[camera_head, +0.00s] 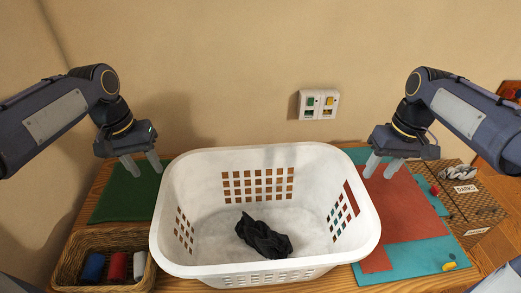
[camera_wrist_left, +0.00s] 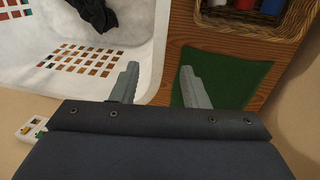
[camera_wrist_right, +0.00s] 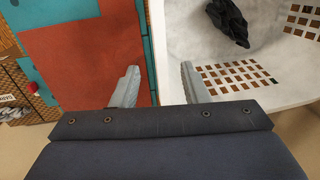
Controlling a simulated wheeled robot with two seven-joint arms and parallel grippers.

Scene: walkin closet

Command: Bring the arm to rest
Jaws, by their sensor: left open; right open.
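My left gripper (camera_head: 142,167) is open and empty above the green mat, at the left of the white laundry basket. Its two fingers (camera_wrist_left: 157,85) show apart in the left wrist view with nothing between them. My right gripper (camera_head: 384,166) is open and empty above the teal and red mats, by the basket's right rim. Its fingers (camera_wrist_right: 157,87) show apart in the right wrist view, also empty. Both arms are bent and raised on either side of the basket.
A white laundry basket (camera_head: 264,277) stands mid-table with a black cloth (camera_head: 263,236) inside. A wicker basket (camera_head: 72,262) with several rolled items is at front left. A green mat (camera_head: 125,197) lies behind it. A red mat (camera_head: 405,208) and a box labelled DARKS (camera_head: 465,189) are right.

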